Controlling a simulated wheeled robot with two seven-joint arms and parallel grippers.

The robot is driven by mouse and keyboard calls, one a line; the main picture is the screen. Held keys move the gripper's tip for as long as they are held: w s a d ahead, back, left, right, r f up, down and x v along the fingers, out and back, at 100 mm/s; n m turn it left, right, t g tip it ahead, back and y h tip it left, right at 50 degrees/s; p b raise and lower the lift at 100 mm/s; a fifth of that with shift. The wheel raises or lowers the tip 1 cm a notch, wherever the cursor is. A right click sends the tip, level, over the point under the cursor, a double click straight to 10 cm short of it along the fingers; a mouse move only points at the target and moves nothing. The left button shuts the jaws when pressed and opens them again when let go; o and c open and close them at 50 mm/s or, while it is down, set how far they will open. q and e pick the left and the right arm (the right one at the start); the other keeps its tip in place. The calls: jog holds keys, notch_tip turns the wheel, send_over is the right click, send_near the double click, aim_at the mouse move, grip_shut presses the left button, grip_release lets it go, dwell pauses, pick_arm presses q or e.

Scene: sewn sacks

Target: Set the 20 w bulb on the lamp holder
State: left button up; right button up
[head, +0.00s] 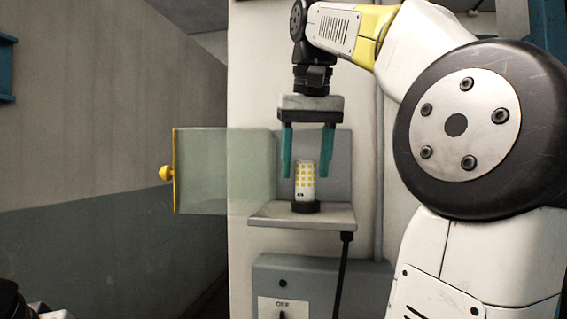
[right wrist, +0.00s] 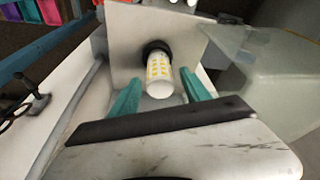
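A white bulb with yellow squares (head: 305,175) stands upright on the black lamp holder (head: 305,207), on a small grey shelf (head: 270,217) on the wall. My right gripper (head: 306,172) points down from above, open, its teal fingers on either side of the bulb's upper part with gaps showing. In the right wrist view the bulb (right wrist: 159,80) shows between the open fingers, with the dark lamp holder (right wrist: 155,50) at its far end. Its wattage marking is not readable. My left gripper is not in view.
A clear panel (head: 215,170) with a yellow knob (head: 167,173) stands out to the left of the shelf. Below is a grey box (head: 330,285) with a switch plate marked OFF (head: 283,307). A black cable (head: 342,270) hangs from the shelf.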

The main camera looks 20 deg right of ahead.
jog(key=shift+r, duration=0.15)
jog(key=shift+r, duration=0.3)
jog(key=s+a+r, duration=0.2)
jog(key=s, duration=1)
jog(key=shift+s+r, duration=0.15)
jog(key=shift+s, duration=0.15)
